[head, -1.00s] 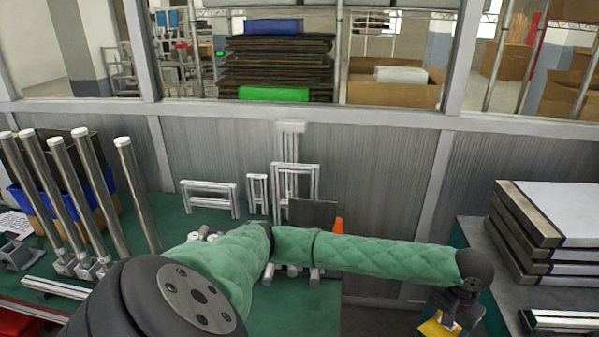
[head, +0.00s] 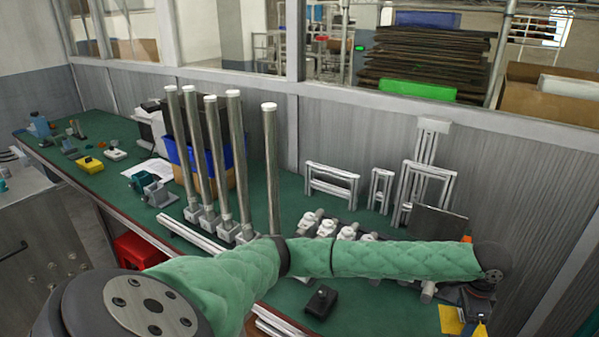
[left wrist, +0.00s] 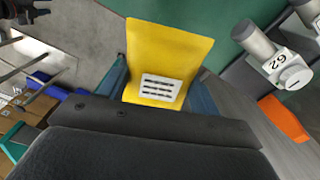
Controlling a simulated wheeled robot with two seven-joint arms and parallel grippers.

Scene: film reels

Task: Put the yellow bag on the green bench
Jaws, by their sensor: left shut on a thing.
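My left gripper (head: 472,306) is at the lower right of the head view, at the end of my green-sleeved arm. It is shut on the yellow bag (head: 451,320), partly hidden and cut by the frame's bottom edge. In the left wrist view the yellow bag (left wrist: 170,45), with a white label, sits between the blue-grey fingers (left wrist: 162,92). The green bench (head: 290,212) runs along the wall from the far left to the right. The bag is near the bench's right end; I cannot tell whether it touches anything. My right gripper is in neither view.
Tall metal posts (head: 236,150), white frames (head: 332,183) and a row of white-capped parts (head: 328,226) stand on the bench. A black block (head: 321,301) lies near its front edge. The bench's left part has bare green patches between small items.

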